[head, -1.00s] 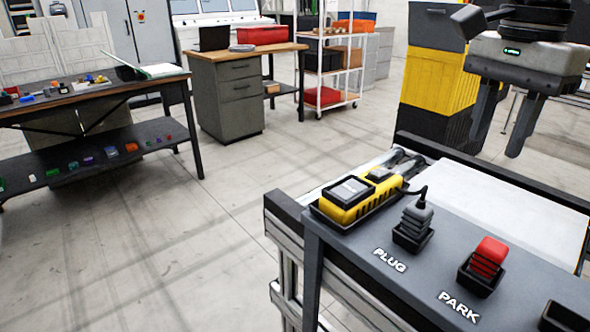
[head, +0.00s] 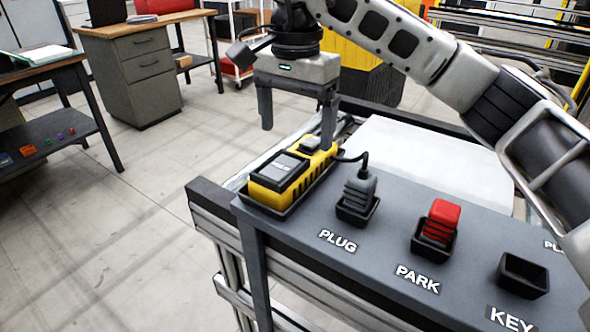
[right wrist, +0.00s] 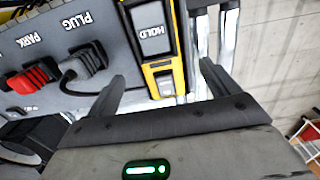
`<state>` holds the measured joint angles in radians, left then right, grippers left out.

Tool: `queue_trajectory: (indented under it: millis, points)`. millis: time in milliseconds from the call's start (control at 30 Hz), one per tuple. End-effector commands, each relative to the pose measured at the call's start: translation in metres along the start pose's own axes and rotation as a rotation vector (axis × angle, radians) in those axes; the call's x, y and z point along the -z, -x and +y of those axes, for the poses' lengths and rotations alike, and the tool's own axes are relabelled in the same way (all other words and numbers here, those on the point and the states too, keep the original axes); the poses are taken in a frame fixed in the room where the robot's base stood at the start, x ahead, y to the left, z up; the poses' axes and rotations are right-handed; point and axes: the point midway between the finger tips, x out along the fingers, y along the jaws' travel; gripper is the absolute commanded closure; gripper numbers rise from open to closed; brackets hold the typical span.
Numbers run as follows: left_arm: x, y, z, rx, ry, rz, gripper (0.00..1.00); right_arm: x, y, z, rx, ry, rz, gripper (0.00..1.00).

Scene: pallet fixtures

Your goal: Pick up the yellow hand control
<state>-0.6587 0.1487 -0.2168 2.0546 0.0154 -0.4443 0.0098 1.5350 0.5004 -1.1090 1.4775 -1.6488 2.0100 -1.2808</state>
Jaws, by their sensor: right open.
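The yellow hand control (head: 292,172) lies in a dark tray at the left end of the grey fixture panel, with a black cable running to the grey plug beside it. It also shows in the right wrist view (right wrist: 158,45), with a HOLD label on its face. My right gripper (head: 297,138) is open and empty above the far end of the hand control. In the right wrist view its two fingers (right wrist: 160,85) stand apart, one on each side of the control's near end. Whether they touch it cannot be told. My left gripper is not in view.
The grey plug (head: 358,192) sits in the PLUG holder and a red plug (head: 440,222) in the PARK holder. The KEY holder (head: 524,274) looks empty. A pale flat surface (head: 432,160) lies behind the panel. Open floor (head: 110,240) is at left.

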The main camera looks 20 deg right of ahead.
Motion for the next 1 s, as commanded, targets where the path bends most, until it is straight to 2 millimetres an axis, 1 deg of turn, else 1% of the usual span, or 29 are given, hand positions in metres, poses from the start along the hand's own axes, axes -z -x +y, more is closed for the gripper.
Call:
queue_trajectory:
  millis: [167, 300, 433, 533, 733, 933, 967, 1000]
  points:
    - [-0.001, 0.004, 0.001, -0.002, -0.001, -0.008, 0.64, -0.001, -0.013, 0.001, -0.002, 0.000, 0.000, 0.13]
    - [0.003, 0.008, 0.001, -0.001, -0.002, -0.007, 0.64, -0.003, -0.034, 0.003, -0.004, 0.001, -0.001, 0.13]
    - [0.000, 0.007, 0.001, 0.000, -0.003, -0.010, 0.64, -0.002, -0.050, 0.002, -0.002, -0.001, 0.000, 0.13]
    - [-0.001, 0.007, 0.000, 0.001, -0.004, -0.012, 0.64, -0.002, -0.055, 0.002, 0.000, 0.000, 0.000, 0.13]
    - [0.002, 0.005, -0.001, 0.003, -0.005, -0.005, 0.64, -0.002, -0.055, 0.002, 0.000, 0.000, 0.001, 0.13]
    - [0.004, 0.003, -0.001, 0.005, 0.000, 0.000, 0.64, -0.002, -0.055, 0.002, 0.000, -0.001, 0.001, 0.68]
    - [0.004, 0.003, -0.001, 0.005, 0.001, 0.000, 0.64, -0.002, -0.055, 0.002, 0.000, -0.001, 0.001, 0.72]
    - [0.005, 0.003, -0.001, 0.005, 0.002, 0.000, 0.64, -0.002, -0.054, 0.002, 0.002, -0.001, 0.001, 0.72]
